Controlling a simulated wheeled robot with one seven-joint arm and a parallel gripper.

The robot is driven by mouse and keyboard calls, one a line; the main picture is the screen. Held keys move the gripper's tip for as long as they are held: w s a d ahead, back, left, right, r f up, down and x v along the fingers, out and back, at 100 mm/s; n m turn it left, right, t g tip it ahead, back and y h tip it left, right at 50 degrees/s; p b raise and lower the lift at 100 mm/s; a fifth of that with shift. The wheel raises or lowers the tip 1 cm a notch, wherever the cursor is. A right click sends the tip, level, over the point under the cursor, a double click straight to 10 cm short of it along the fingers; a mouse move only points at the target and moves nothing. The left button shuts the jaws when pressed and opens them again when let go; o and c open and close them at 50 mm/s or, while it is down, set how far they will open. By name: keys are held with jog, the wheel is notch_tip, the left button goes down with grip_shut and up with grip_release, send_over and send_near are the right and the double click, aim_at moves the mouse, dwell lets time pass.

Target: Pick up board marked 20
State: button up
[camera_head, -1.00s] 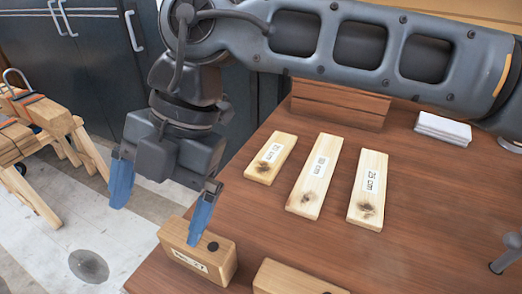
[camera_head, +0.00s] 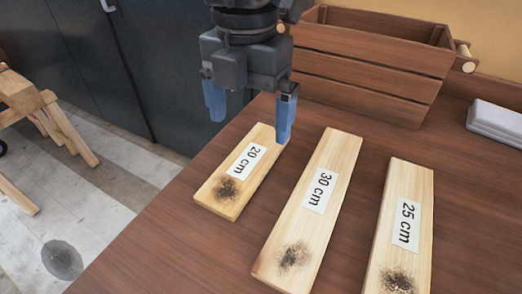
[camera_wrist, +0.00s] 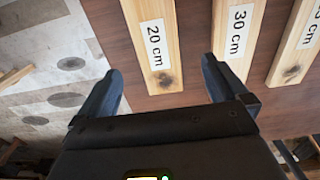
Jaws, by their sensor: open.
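The board marked 20 cm (camera_head: 239,172) is a short pale plank with a white label and a dark burn mark at its near end. It lies flat on the brown bench, the leftmost of three boards. My gripper (camera_head: 249,122) is open and empty above the board's far end, its two blue fingers spread. In the wrist view the 20 cm board (camera_wrist: 152,45) lies ahead, between the lines of the two fingers (camera_wrist: 160,88). I cannot tell the exact height of the fingertips over the board.
The 30 cm board (camera_head: 312,205) and the 25 cm board (camera_head: 404,228) lie to the right, with bench showing between. A slatted wooden crate (camera_head: 370,62) stands behind. A pale block (camera_head: 497,122) lies at the back right. The bench's left edge is close to the 20 cm board.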

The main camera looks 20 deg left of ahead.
aim_at(250, 157)
jog(key=shift+w+f, duration=0.3)
jog(key=shift+w, duration=0.05)
jog(key=shift+w+f, duration=0.15)
jog(key=shift+f, duration=0.05)
jog(key=f, duration=0.7)
jog(key=shift+a+f, duration=0.1)
jog(key=shift+a, duration=0.15)
jog(key=shift+c, duration=0.3)
jog(key=c, duration=1.1)
